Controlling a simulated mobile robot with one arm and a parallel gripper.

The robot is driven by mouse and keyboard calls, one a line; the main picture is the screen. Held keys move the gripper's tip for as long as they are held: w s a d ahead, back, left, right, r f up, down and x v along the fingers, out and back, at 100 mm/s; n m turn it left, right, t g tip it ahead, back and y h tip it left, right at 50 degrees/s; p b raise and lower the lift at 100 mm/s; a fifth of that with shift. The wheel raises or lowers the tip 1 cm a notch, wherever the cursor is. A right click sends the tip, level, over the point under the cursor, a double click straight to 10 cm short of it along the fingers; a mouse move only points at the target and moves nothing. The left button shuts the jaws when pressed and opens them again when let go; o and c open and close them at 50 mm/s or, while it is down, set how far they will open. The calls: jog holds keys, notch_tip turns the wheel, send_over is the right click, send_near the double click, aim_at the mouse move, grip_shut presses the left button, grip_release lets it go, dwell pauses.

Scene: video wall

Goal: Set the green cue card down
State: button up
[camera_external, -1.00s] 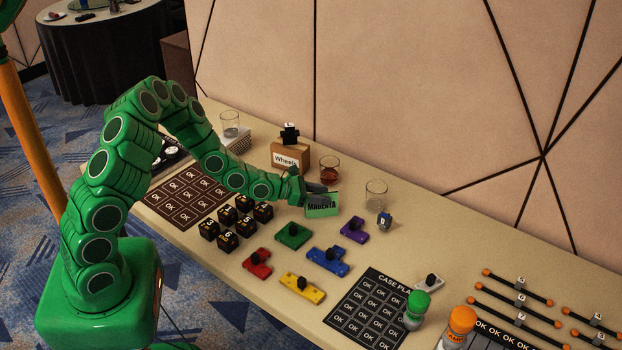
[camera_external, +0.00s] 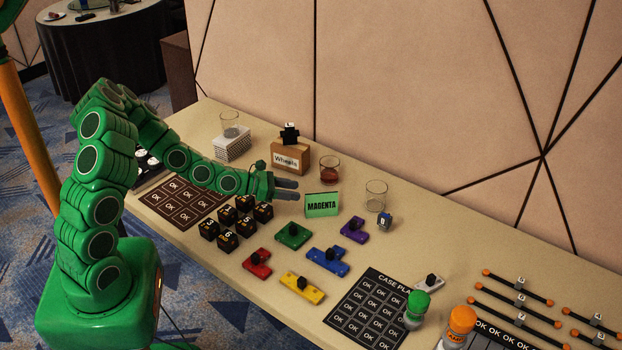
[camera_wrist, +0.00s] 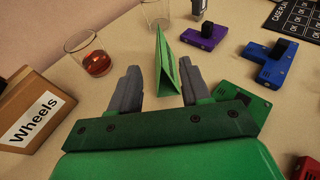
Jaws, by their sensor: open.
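A glass with reddish drink (camera_external: 330,172) and an empty glass (camera_external: 376,195) stand behind the card. The Wheels box (camera_external: 290,157) is behind my gripper. Black dice (camera_external: 237,222) and coloured blocks, including a green one (camera_external: 293,235), lie in front.

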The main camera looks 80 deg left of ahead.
jog(key=shift+v, duration=0.9)
